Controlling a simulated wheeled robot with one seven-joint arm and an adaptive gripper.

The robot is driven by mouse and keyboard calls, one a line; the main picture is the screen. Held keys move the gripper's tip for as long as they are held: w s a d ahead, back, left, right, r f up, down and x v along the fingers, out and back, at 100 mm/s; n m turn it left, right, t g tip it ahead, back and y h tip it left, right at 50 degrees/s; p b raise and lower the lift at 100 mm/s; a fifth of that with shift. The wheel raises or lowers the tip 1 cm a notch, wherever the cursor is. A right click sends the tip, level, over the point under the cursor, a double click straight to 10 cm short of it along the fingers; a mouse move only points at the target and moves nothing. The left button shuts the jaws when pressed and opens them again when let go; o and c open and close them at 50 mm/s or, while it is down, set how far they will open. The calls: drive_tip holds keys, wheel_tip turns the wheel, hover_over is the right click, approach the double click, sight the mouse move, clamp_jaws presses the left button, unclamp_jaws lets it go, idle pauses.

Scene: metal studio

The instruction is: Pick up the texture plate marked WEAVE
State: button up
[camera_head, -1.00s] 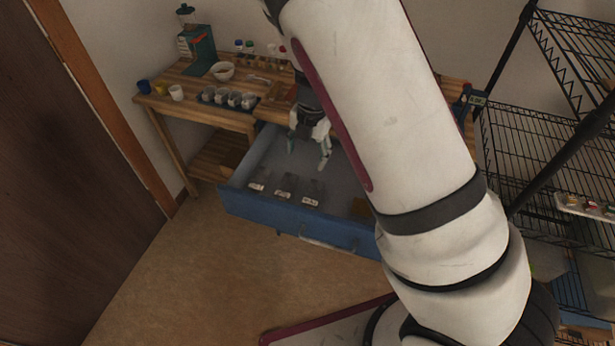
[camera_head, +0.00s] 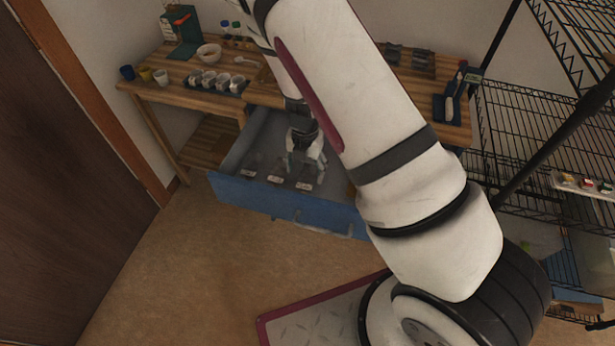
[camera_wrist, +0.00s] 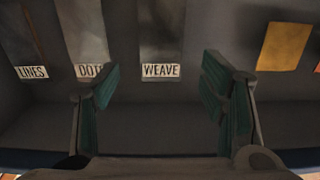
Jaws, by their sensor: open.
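The WEAVE plate (camera_wrist: 161,40) lies flat in the open drawer, a dark plate with a white label reading WEAVE at its near end. In the wrist view it shows between my gripper's two green-padded fingers (camera_wrist: 162,95), which are open with nothing held. The plate also shows in the head view (camera_head: 304,183) as the rightmost of three labelled plates. My gripper (camera_head: 304,168) points down into the drawer there, above the plates. How far the fingertips are from the plate I cannot tell.
The DOTS plate (camera_wrist: 87,35) and LINES plate (camera_wrist: 25,40) lie left of WEAVE. A yellow-orange plate (camera_wrist: 283,47) lies to the right. The blue drawer front (camera_head: 280,203) stands nearest me. A wooden bench (camera_head: 185,95) holds cups and a bowl behind. A black wire rack (camera_head: 530,120) stands right.

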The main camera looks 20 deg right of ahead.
sight(306, 182)
drive_tip(key=shift+f, duration=1.65)
drive_tip(key=shift+s+f, duration=0.1)
drive_tip(key=shift+f, duration=0.15)
drive_tip(key=shift+c, duration=0.2)
drive_tip(key=c, duration=1.5)
drive_tip(key=shift+r, duration=0.1)
